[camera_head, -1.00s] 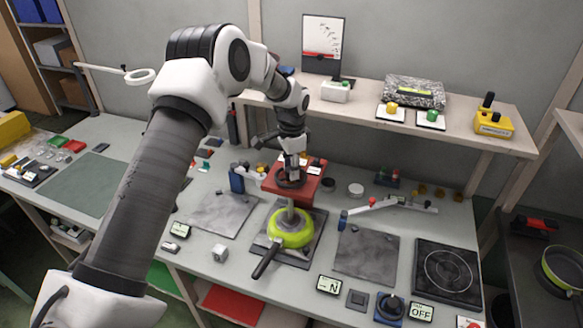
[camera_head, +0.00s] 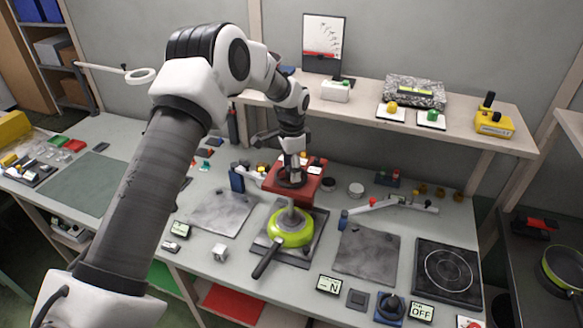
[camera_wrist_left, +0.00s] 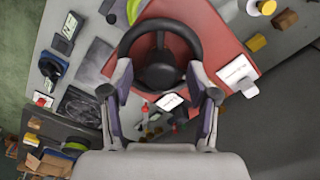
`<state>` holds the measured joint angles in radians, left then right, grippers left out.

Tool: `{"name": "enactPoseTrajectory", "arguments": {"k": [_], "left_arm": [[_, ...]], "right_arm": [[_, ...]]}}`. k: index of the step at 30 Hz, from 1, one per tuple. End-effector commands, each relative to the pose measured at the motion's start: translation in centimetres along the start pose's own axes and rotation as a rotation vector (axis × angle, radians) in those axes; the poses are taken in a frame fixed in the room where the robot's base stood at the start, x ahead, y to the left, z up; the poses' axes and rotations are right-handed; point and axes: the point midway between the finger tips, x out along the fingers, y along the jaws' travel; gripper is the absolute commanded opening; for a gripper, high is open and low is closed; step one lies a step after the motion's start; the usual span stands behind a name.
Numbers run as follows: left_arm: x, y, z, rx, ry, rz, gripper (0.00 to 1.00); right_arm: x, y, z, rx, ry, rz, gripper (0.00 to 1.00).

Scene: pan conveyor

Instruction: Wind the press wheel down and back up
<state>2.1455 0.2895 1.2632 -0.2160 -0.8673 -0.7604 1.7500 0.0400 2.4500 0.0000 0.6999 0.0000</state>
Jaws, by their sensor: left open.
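The press has a red head (camera_head: 312,190) with a black handwheel (camera_head: 289,181) on top. Its grey ram (camera_head: 291,214) reaches down to a lime-green pan (camera_head: 288,240), which sits on a dark plate. My left gripper (camera_head: 291,165) is over the wheel, pointing down. In the left wrist view the wheel (camera_wrist_left: 160,25) shows as a black ring with a thick hub, on the red head (camera_wrist_left: 228,40). The fingers of my left gripper (camera_wrist_left: 160,92) are spread apart on either side of the wheel's near part. I cannot tell whether they touch the rim. My right gripper is not in view.
A grey plate (camera_head: 367,256) and a dark plate with a ring mark (camera_head: 447,275) lie to the right. Small displays (camera_head: 329,285) and a black knob (camera_head: 390,307) line the front edge. A shelf (camera_head: 460,125) runs behind the press.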

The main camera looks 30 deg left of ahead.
Motion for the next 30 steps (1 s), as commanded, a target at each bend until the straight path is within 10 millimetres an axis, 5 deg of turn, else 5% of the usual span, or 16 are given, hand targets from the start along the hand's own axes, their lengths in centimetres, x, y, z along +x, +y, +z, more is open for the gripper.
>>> {"name": "enactPoseTrajectory", "arguments": {"k": [5, 16, 30], "left_arm": [[-2.0, -0.1, -0.1, 0.0, 0.003, -0.003, 0.6], [-10.6, -0.1, 0.0, 0.0, 0.001, -0.001, 0.6], [-11.9, 0.0, 0.0, 0.0, -0.001, 0.001, 0.6]], "right_arm": [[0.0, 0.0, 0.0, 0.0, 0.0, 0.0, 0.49], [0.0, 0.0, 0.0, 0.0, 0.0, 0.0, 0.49], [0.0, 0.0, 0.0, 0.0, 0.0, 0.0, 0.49]]}}
